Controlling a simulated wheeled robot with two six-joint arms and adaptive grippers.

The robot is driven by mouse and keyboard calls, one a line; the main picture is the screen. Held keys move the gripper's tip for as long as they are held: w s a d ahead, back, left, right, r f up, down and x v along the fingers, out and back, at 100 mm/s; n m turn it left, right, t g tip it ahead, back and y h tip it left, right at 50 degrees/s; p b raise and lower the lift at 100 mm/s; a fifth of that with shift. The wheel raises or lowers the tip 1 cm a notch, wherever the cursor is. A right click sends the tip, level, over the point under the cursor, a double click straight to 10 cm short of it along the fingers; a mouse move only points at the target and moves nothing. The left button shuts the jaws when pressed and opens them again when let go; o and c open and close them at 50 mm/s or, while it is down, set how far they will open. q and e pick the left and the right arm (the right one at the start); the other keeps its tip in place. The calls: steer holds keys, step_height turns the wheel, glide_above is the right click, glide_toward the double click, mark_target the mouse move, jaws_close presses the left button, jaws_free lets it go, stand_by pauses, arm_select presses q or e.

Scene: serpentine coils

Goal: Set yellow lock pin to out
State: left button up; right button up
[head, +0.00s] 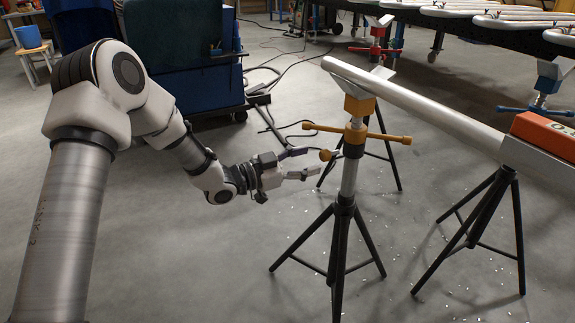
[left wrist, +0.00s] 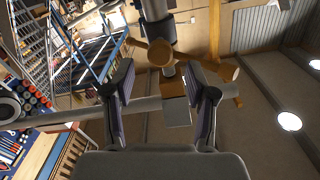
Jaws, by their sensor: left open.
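The yellow lock pin shows its round knob (head: 325,155) on the left side of the near pipe stand's silver post (head: 349,177). In the left wrist view the knob (left wrist: 160,53) faces me, centred near the far ends of the fingers. My left gripper (head: 313,163) is open, its fingers pointing right at the knob. In the left wrist view the fingers (left wrist: 160,76) lie either side of the line to the pin, with a clear gap between them. Whether they touch the knob I cannot tell. My right gripper is in neither view.
A yellow T-handle (head: 392,137) crosses the stand above the pin. A long silver pipe (head: 430,112) rests on top. Black tripod legs (head: 371,243) spread below. An orange-red box (head: 546,134) is at right. Open floor (head: 200,270) lies left of the stand.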

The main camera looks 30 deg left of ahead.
arm_select(q)
steer(key=v, duration=0.7)
